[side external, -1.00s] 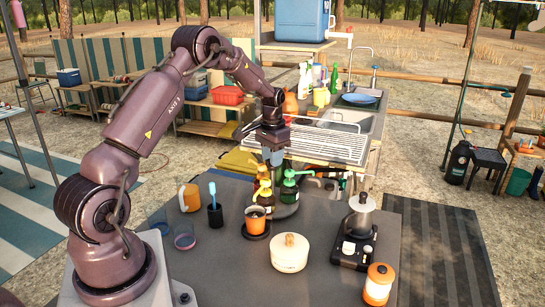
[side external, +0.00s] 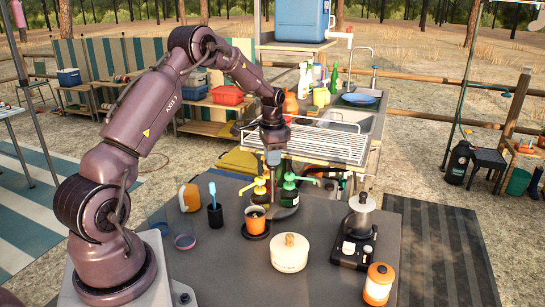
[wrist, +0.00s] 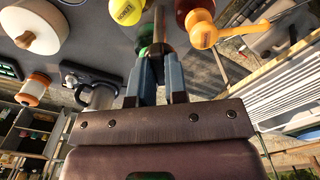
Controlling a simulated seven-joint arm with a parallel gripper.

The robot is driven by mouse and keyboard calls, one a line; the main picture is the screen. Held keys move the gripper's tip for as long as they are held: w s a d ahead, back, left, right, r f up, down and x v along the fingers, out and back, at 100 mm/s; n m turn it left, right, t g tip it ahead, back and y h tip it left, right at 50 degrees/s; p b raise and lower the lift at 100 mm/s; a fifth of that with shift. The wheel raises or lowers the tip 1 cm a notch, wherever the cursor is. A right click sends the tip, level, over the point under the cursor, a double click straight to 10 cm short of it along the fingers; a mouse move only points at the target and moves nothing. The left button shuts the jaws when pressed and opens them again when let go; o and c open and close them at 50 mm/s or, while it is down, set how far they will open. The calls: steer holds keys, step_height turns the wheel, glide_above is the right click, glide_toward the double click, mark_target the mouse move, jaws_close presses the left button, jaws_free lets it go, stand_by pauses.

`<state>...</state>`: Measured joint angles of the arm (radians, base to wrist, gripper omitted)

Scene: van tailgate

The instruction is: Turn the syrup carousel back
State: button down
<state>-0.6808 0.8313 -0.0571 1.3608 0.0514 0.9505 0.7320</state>
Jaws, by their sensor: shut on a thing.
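The syrup carousel (side external: 287,211) stands near the back edge of the dark table, its dark round base partly hidden by bottles. A yellow-pump bottle (side external: 258,189) is on its left and a dark green-pump bottle (side external: 289,195) on its right. My gripper (side external: 273,164) points down over the carousel's middle. In the wrist view its two fingers close around a slim upright post (wrist: 158,35) among the bottles. The fingers partly hide a green bottle (wrist: 142,62).
A toothbrush cup (side external: 215,214) is left. A wire rack (side external: 310,143) lies behind.

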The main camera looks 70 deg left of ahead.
steer(key=m, duration=0.3)
steer(key=shift+m, duration=2.1)
steer(key=c, duration=1.1)
jaws_free()
steer(key=shift+c, duration=0.2)
step_height(320, 180, up, 13)
